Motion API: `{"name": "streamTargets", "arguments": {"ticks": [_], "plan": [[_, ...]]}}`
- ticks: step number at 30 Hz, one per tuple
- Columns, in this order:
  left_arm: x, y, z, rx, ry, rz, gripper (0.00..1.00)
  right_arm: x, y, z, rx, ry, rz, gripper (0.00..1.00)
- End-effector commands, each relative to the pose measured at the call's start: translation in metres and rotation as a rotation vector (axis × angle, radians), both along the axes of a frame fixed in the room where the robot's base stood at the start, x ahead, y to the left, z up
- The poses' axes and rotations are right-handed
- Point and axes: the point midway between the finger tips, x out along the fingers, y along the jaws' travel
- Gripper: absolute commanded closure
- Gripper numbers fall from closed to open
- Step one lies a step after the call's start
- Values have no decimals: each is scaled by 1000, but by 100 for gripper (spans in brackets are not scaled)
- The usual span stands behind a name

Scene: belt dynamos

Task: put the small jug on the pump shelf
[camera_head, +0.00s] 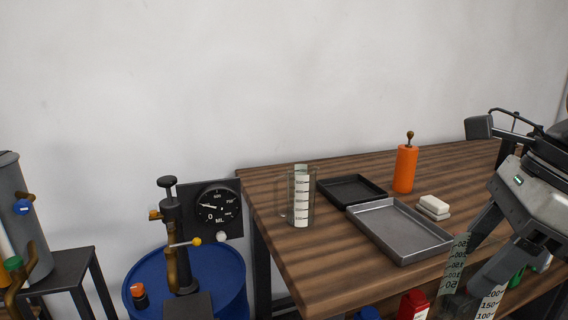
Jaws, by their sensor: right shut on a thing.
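My right gripper (474,262) is at the lower right, in front of the table's right part. It is shut on a small clear jug (490,303) with a printed scale that reads 200, 150 and 100. The jug's lower part is cut off by the picture's edge, and the fingers cover part of it. A dark pump (172,230) with a brass spout stands on a blue drum at the lower left. A dark square shelf (191,306) shows below it, apart from the held jug. My left gripper is not in view.
A larger clear jug (301,205) stands at the wooden table's (275,225) left end. Near it are a black tray (350,190), a grey tray (398,232), an orange bottle (405,168) and white blocks (433,207). A gauge (216,207) is behind the blue drum (225,275).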

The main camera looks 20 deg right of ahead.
Motion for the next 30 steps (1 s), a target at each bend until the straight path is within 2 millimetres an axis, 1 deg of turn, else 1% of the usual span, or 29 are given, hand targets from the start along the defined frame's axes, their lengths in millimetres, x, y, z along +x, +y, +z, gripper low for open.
{"name": "streamTargets", "arguments": {"ticks": [2, 5, 8, 11, 14, 17, 18, 20, 21, 24, 27, 30], "plan": [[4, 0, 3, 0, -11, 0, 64, 6, 1, -6, 6, -1, 74, 70], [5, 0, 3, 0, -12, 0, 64, 16, 2, -15, 6, -1, 184, 70], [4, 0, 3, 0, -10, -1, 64, 26, 4, -28, 7, -1, 319, 70], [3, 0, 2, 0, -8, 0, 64, 39, 10, -45, 10, 0, 495, 70], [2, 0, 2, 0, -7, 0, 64, 53, 21, -69, 12, 2, 737, 70], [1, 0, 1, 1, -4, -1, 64, 67, 38, -97, 11, 2, 1024, 70], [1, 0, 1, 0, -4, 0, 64, 72, 46, -108, 10, 3, 1145, 70], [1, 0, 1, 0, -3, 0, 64, 78, 58, -125, 8, 3, 1324, 70], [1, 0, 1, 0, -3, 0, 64, 81, 66, -135, 9, 4, 1441, 70], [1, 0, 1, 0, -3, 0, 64, 86, 84, -157, 7, 4, 1712, 70], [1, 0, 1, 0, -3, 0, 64, 89, 98, -173, 5, 4, 1931, 70], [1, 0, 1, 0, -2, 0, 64, 90, 107, -184, 6, 3, 2087, 70]]}}
